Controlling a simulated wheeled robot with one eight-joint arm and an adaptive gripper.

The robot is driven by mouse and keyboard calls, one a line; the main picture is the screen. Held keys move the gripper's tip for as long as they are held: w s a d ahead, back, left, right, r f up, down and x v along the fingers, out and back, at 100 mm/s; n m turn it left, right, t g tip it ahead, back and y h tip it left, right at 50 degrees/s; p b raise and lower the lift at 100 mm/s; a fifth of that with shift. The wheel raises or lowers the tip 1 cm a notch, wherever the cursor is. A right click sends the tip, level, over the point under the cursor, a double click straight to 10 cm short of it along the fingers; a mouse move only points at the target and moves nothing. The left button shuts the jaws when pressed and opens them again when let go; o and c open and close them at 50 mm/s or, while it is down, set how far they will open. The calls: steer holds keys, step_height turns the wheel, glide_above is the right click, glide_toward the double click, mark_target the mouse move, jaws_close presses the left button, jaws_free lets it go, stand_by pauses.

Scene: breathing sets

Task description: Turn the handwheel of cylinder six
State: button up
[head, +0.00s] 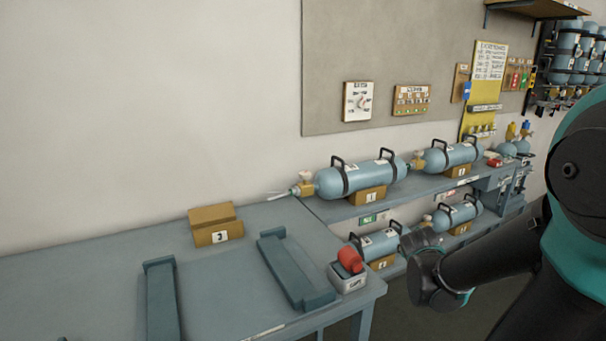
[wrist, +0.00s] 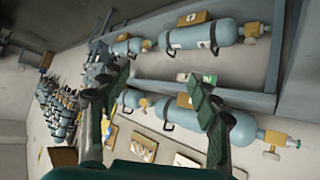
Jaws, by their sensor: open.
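My gripper (wrist: 158,72) is open in the wrist view, with nothing between its two dark fingers. Several pale blue cylinders lie on cradle blocks on a two-level rack. In the head view they are the upper front cylinder (head: 362,178), the upper far one (head: 453,157), the lower front one (head: 379,244) and the lower far one (head: 458,214). The tags are too small to tell which is six. In the wrist view, turned on its side, one cylinder (wrist: 205,35) has a valve with a handwheel (wrist: 253,30) at its right end. Another handwheel (wrist: 271,152) shows lower right.
A grey workbench (head: 100,265) at left holds a tan block marked 3 (head: 217,226), two empty dark cradles (head: 293,268) and a red-topped box (head: 349,271). Wall boards hang behind the rack. My arm covers the right of the head view.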

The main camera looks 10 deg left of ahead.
steer(key=w+a+r+n+t+y, duration=0.1)
steer(key=w+a+r+t, duration=0.3)
steer(key=w, duration=0.4)
steer(key=w+a+r+n+t+y, duration=0.1)
steer(key=w+a+r+t+y, duration=0.15)
steer(key=w+a+r, duration=0.35)
steer(key=n+g+y, duration=0.1)
steer(key=n+y, duration=0.6)
steer(key=y, duration=0.3)
glide_toward(308, 175)
steer(key=x, duration=1.2)
steer(key=shift+w+a, duration=0.15)
steer(key=c, duration=1.2)
steer(key=shift+o, duration=0.2)
steer(key=shift+g+y, duration=0.25)
steer(key=shift+g, duration=0.1)
